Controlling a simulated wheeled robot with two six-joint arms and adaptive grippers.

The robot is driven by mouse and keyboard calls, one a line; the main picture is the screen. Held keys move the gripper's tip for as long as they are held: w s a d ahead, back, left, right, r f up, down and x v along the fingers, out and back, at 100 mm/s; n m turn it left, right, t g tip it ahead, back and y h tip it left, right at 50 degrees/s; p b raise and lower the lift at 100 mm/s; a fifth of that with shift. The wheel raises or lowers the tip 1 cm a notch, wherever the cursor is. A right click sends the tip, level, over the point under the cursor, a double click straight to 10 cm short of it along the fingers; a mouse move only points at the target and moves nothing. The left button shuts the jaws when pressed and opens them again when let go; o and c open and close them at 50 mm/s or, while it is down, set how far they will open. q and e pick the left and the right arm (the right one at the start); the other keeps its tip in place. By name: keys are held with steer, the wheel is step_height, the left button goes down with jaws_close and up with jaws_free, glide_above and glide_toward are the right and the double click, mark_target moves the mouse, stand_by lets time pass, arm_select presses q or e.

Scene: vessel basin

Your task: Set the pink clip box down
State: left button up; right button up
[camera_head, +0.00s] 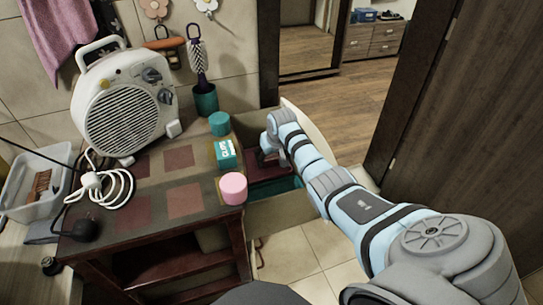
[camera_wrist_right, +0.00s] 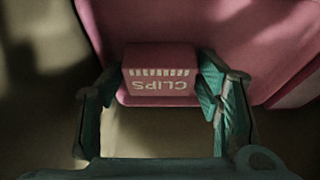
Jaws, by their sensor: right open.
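The pink clip box (camera_wrist_right: 160,73), with white "CLIPS" lettering that reads upside down, shows in the right wrist view. It lies at the edge of a larger pink surface (camera_wrist_right: 240,35). My right gripper (camera_wrist_right: 162,85) is open, with one teal finger on each side of the box. The fingers are close to its sides; whether either touches is too dark to tell. In the head view my right gripper (camera_head: 266,155) reaches down beside the table's right edge, over a dark red surface (camera_head: 272,172). The clip box cannot be made out there. My left gripper is out of view.
On the table (camera_head: 140,232) stand a pink round container (camera_head: 233,189), a teal box (camera_head: 226,154), a teal round container (camera_head: 219,124), a white heater (camera_head: 125,105) and a coiled white cable (camera_head: 105,190). A brush stands in a teal cup (camera_head: 205,100). A clear bin (camera_head: 35,190) is left.

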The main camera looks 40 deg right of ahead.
steer(key=p+v, duration=0.5)
steer(key=v, duration=0.7)
steer(key=shift+r, duration=0.2)
